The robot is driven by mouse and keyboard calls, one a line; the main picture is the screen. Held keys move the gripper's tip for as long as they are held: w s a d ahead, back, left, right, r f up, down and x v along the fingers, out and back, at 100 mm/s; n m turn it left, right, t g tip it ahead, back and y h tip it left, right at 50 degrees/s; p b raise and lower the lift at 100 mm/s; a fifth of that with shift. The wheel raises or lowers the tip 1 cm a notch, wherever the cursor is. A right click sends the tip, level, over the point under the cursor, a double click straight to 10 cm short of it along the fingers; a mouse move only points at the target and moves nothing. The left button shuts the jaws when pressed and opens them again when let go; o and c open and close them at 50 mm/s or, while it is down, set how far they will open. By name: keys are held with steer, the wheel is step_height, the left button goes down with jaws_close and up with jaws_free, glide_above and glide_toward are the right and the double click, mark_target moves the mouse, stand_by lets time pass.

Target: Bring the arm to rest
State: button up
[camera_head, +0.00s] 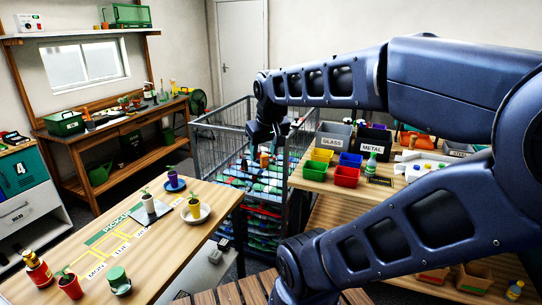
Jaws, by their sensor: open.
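My arm rises from the lower right, bends at the right edge and reaches back to the left across the upper middle. At its far end, my gripper (266,140) points down over the wire cage cart (222,127). It is small and dark here, so its fingers are hard to make out. It is open, and I see nothing held in it. Bottles and other items in the cart show behind and below it.
At left, a wooden table (178,242) bears several small potted plants. At right, a sorting table (308,180) holds labelled GLASS (333,138) and METAL (374,144) bins and coloured trays. A workbench (110,132) stands at the back left.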

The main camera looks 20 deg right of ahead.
steer(key=shift+s+d+f+m, duration=0.3)
steer(key=shift+s+m, duration=0.1)
steer(key=shift+s, duration=0.15)
steer(key=shift+s+d+f+m, duration=0.3)
steer(key=shift+s+m, duration=0.1)
steer(key=shift+s, duration=0.15)
stand_by(0.6)
